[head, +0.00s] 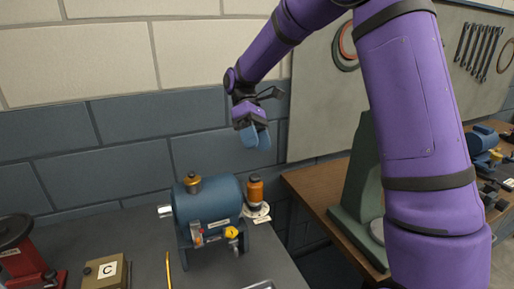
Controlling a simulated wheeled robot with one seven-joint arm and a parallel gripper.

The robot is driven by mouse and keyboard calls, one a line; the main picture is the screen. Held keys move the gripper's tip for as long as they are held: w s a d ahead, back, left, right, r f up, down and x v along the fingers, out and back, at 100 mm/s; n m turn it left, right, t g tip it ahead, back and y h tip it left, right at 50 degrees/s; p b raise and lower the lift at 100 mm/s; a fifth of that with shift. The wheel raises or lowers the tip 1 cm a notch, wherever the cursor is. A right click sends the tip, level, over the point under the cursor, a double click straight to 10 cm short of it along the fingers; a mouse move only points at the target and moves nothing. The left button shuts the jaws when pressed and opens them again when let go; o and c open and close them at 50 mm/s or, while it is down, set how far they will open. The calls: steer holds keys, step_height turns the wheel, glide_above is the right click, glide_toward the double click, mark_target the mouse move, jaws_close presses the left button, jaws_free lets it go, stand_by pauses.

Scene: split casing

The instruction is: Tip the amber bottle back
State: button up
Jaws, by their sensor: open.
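The amber bottle (255,190) stands upright at the right side of the blue casing, with a darker cap on top. It appears to be on a small round white base (257,212), partly hidden behind the casing. My gripper (256,137) is above the bottle, pointing down, with light-blue fingers. It is open and apart from the bottle, with nothing visible between the fingers.
The blue casing (209,207) with brass fittings stands left of the bottle on the dark bench (140,235). A tan box marked C (105,272) and a red device (25,255) are at left. A green machine (358,185) stands on a wooden bench at right.

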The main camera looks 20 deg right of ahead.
steer(key=shift+r, duration=1.6)
steer(key=s+d+r+m+t, duration=0.2)
steer(key=s+m+t, duration=0.1)
steer(key=s, duration=0.5)
steer(key=s+d+r+m+t, duration=0.2)
steer(key=s+m+t, duration=0.1)
steer(key=s+t, duration=0.3)
steer(key=s+d+r+m+t, duration=0.2)
steer(key=s+t, duration=0.3)
steer(key=s, duration=0.6)
steer(key=shift+d+r+m, duration=0.2)
steer(key=shift+d+m, duration=0.05)
steer(key=shift+m, duration=0.15)
steer(key=shift+w, duration=0.1)
